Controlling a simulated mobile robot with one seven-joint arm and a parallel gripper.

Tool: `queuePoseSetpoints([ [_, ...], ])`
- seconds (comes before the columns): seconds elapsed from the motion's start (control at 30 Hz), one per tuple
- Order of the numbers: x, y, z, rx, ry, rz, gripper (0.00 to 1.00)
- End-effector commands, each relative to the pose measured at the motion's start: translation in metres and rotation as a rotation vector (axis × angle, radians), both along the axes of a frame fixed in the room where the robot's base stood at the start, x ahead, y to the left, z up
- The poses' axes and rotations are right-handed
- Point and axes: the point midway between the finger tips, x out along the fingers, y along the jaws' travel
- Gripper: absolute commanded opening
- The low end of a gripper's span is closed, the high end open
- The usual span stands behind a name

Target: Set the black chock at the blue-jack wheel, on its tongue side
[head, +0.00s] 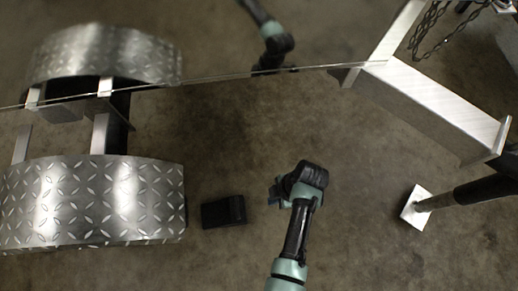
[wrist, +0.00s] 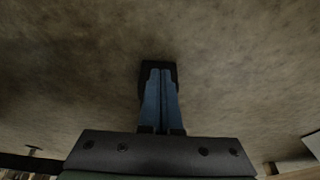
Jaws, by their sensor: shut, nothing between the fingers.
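The black chock (head: 223,212) lies on the floor in the head view, just right of the lower diamond-plate fender (head: 92,200), with a small gap between them. The wheel under that fender is hidden. My gripper (head: 272,193) is right of the chock and apart from it in the head view. In the wrist view its blue fingers (wrist: 160,78) are together and empty, and the black chock (wrist: 158,64) shows just beyond their tips. No blue jack can be made out.
A second fender (head: 105,55) stands at the upper left. A thin line or edge crosses the upper part of the head view. An aluminium beam (head: 430,105) and a pale foot plate (head: 415,207) are at the right.

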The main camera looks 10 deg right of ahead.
Motion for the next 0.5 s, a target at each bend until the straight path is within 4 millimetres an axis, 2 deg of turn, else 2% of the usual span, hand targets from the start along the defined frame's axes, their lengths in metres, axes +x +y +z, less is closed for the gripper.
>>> queuePoseSetpoints([
  [0.5,0.0,0.024,-0.086,-0.001,-0.001,0.0,0.0],
])
